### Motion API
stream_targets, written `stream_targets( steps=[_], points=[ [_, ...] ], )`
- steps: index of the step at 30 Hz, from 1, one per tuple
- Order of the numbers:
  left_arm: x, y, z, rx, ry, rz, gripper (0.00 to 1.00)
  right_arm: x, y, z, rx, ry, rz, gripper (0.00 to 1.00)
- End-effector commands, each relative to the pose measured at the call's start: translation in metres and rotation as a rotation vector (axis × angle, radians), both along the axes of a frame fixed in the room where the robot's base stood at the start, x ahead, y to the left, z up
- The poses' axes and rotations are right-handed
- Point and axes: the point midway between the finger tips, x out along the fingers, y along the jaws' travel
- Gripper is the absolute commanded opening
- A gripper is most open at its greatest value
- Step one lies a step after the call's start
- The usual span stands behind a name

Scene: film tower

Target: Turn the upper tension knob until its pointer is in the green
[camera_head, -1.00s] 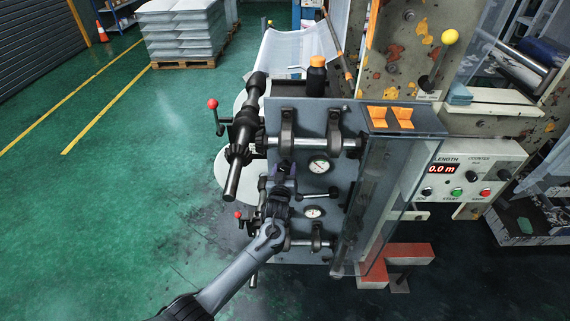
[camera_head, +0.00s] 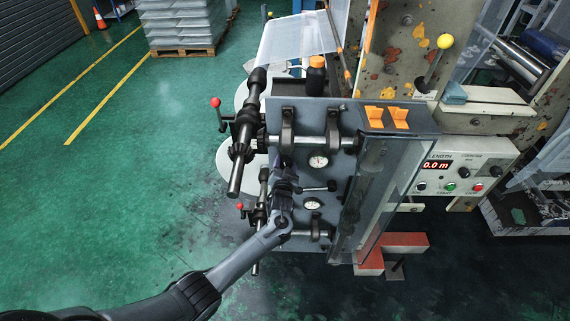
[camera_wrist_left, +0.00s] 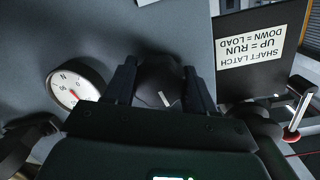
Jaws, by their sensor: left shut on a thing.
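The upper tension knob (camera_wrist_left: 158,82) is dark and round with a pale pointer mark, in the middle of the left wrist view. My left gripper (camera_wrist_left: 160,92) is shut on it, one finger on each side. In the head view my left gripper (camera_head: 284,172) is at the grey panel (camera_head: 300,120), left of the upper dial, and hides the knob. The upper dial (camera_head: 318,161) is white and round. It also shows in the left wrist view (camera_wrist_left: 77,88), upside down with a red needle. I cannot make out a green zone. My right gripper is not in view.
A lower dial (camera_head: 312,204) sits below on the same panel. A black shaft (camera_head: 243,150) and a red-tipped lever (camera_head: 217,112) stick out on the left. A shaft latch label (camera_wrist_left: 262,45) shows in the wrist view. Green floor (camera_head: 130,180) is clear at left.

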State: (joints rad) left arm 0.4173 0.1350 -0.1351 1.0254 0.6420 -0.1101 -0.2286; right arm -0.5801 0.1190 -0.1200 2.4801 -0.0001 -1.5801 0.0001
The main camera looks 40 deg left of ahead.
Motion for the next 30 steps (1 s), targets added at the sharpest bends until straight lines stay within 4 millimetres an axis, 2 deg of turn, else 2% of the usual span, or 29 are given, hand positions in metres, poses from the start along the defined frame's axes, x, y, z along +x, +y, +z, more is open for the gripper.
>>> stream_targets(
  steps=[14, 15, 18, 19, 30],
  points=[
    [0.0000, -0.0004, -0.0004, 0.008, 0.007, -0.001, 0.25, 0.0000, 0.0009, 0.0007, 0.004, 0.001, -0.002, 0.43],
    [0.0000, -0.0004, -0.0005, 0.008, 0.007, -0.001, 0.61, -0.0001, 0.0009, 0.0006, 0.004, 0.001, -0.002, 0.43],
    [0.0000, -0.0004, -0.0005, 0.008, 0.007, -0.001, 0.76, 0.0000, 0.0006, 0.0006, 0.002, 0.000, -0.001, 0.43],
    [0.0000, -0.0004, -0.0005, 0.008, 0.007, -0.001, 0.79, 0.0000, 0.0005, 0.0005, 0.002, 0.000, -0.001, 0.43],
    [-0.0032, -0.0026, 0.0002, 0.008, 0.006, -0.001, 0.79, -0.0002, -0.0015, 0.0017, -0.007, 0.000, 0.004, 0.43]
  ],
)
